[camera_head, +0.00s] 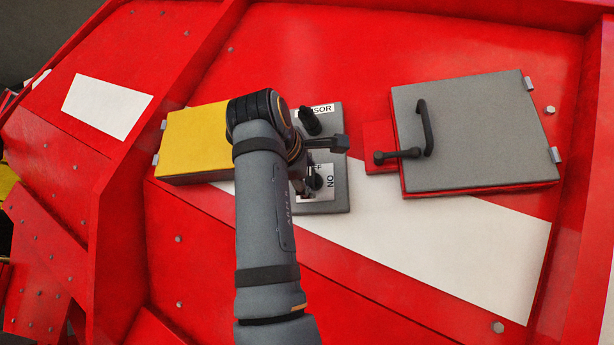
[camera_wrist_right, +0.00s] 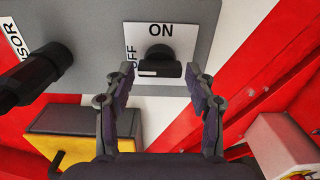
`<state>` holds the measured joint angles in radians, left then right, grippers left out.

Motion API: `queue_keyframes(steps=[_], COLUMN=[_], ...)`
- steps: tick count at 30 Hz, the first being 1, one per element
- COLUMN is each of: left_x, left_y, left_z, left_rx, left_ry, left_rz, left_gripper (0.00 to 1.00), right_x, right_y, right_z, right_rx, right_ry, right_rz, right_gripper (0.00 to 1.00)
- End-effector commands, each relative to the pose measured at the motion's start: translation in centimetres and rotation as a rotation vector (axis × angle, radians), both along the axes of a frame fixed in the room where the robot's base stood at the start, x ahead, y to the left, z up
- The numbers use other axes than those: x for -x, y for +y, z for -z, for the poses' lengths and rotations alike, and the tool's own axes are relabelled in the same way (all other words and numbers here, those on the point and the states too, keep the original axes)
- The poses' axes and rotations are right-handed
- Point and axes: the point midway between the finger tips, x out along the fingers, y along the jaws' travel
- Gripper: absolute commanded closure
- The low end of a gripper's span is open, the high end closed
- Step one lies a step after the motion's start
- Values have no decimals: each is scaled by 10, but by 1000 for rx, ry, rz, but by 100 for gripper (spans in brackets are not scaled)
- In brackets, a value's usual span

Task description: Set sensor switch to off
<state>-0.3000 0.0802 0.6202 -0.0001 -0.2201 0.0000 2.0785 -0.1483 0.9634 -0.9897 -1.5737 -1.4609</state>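The sensor switch is a black knob (camera_wrist_right: 160,62) on a white label plate (camera_wrist_right: 176,36) in the right wrist view. "ON" is printed above the knob and "OFF" at its left. Its grip bar lies roughly crosswise, with a pale mark at its left end; I cannot tell for sure which setting it points to. In the head view the switch (camera_head: 316,181) is partly covered by my gripper. My right gripper (camera_wrist_right: 163,78) is open, its fingers on either side of the knob, with no clear contact. My left gripper is not in view.
A black cylindrical part (camera_head: 310,121) sticks out beside the "SENSOR" label on the grey panel (camera_head: 334,195), close to my right gripper. A yellow box (camera_head: 190,145) is at left. A grey door with a black handle (camera_head: 470,125) is at right. Red sloped panels surround them.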

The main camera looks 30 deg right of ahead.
Motion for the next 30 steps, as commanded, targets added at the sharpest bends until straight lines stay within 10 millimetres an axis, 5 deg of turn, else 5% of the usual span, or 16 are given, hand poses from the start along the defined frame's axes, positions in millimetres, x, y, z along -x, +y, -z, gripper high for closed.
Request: queue_keyframes(steps=[13, 24, 30], left_x=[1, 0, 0], left_y=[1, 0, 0], left_z=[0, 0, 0], left_rx=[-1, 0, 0], left_ry=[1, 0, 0], left_rz=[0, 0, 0], left_gripper=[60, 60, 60], right_x=[5, 59, 76], right_y=[6, 71, 89], right_z=[0, 0, 0], right_rx=[0, 0, 0], right_ry=[-3, -3, -1], right_rz=[0, -3, -1], right_gripper=[32, 32, 32])
